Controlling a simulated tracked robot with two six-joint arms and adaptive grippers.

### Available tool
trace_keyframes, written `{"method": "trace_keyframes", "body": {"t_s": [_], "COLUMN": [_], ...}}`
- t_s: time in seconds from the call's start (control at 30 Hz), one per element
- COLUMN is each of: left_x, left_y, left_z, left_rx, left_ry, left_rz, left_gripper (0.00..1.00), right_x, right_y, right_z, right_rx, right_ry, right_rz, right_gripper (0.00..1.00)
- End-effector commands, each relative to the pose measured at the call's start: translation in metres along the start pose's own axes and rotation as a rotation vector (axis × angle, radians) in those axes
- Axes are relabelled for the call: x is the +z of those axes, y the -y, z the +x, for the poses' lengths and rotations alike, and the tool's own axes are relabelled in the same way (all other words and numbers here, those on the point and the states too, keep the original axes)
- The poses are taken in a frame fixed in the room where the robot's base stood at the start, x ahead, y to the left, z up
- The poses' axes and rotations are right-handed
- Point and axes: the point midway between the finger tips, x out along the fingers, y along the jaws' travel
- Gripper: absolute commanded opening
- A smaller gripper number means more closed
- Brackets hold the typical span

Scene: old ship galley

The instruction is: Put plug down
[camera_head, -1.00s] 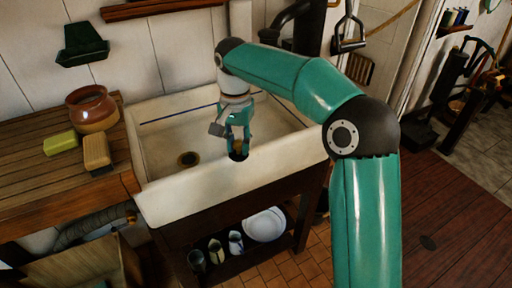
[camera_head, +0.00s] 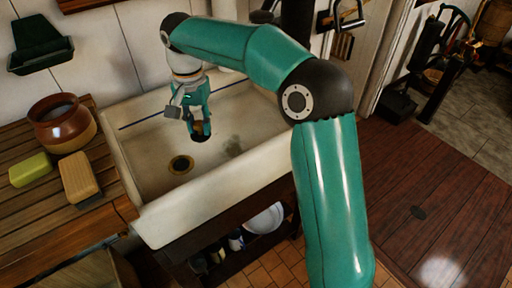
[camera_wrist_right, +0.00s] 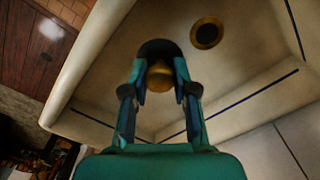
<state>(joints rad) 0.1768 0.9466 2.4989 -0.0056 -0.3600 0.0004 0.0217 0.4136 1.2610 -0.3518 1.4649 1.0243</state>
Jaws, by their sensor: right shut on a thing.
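My right gripper (camera_head: 201,132) is over the white sink (camera_head: 222,178), and its fingers point down into the basin. It is shut on the plug, a black disc with a brass knob, which shows best in the right wrist view (camera_wrist_right: 158,48). The fingers grip the brass knob (camera_wrist_right: 160,76). In the head view the plug is mostly hidden by the fingers. The round brass drain (camera_head: 181,164) lies open in the basin floor, to the left and nearer the front than the gripper. It also shows in the right wrist view (camera_wrist_right: 207,34), apart from the plug. My left gripper is not in view.
Dishes stand on a shelf below the sink. The basin floor around the drain is clear.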

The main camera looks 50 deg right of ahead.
Motion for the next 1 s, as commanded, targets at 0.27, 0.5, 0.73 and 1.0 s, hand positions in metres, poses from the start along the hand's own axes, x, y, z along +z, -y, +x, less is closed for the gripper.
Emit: {"method": "trace_keyframes", "body": {"t_s": [0.27,0.5,0.73,1.0], "left_x": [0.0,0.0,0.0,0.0], "left_y": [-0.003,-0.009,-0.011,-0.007], "left_z": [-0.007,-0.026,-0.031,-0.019], "left_rx": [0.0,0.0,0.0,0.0], "left_ry": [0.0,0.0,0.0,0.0], "left_rz": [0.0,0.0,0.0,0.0], "left_gripper": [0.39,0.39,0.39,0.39], "right_x": [0.006,0.043,0.066,0.067], "right_y": [-0.007,-0.024,-0.04,-0.043], "right_z": [-0.025,-0.109,-0.145,-0.089], "right_rx": [-0.004,-0.007,-0.002,0.004], "right_ry": [-0.004,-0.005,0.001,0.004], "right_rz": [0.011,0.01,0.013,0.015], "right_gripper": [0.0,0.0,0.0,0.0]}}
